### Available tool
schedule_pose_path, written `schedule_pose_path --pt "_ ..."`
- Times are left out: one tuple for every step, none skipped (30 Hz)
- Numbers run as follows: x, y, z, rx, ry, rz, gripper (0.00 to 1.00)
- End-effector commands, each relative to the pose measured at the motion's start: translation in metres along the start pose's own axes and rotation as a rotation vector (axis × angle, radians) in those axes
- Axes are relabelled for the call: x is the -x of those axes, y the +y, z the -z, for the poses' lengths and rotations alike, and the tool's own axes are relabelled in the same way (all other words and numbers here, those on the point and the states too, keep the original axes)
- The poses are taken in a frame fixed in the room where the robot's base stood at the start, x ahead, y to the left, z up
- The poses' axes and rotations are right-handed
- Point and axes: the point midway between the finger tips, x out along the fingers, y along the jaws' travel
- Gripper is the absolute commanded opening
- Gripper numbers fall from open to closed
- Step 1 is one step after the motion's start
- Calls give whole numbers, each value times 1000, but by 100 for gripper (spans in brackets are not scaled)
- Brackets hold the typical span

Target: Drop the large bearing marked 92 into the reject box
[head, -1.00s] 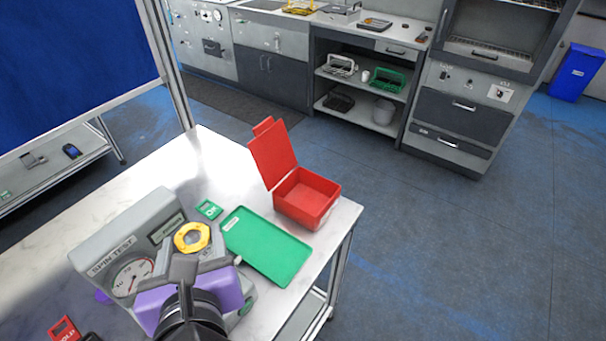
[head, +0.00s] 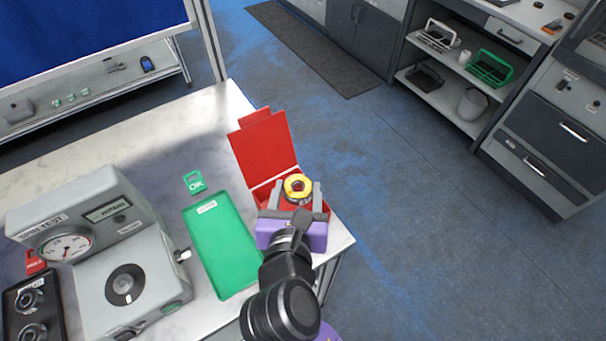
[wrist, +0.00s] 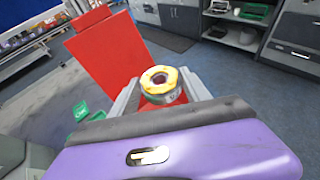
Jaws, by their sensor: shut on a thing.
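The large bearing (head: 298,187) has a yellow ring face and a dark centre; no number can be read on it. My gripper (head: 299,194) is shut on it and holds it over the red reject box (head: 322,208), whose lid stands open at the back. In the wrist view the bearing (wrist: 161,85) sits between the two grey fingers, with the red lid (wrist: 105,60) behind it. My gripper hides much of the box opening, so the height above the box floor is hard to tell.
A green tray (head: 222,250) lies empty left of the box, with a green OK tag (head: 194,182) behind it. The grey spin tester (head: 90,215) stands further left. A dark tray with bearings (head: 30,312) is at the far left. The table edge is close on the right.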

Motion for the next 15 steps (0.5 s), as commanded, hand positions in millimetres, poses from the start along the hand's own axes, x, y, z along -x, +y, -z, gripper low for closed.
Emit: schedule_pose_path --pt "-1 2 -3 -2 -3 -2 1" --pt "-1 2 -4 -1 -3 -3 1" --pt "-2 4 -6 0 -3 -5 1" --pt "-2 6 -7 1 -3 -7 1" --pt "-2 6 -7 2 -2 -8 1" --pt "-2 7 -7 2 -2 -8 1" --pt "-2 7 -6 2 -2 -8 1" --pt "-3 7 -5 2 -2 -7 1" --pt "-3 7 -4 2 -2 -6 1" --pt "-4 7 -2 2 -2 -6 1" --pt "-4 6 -1 2 -2 -6 1" --pt "-5 6 1 1 -2 -6 1" --pt "-6 7 3 1 -2 -6 1" --pt "-7 7 5 1 -2 -6 1" --pt "-8 7 8 0 -2 -7 1"
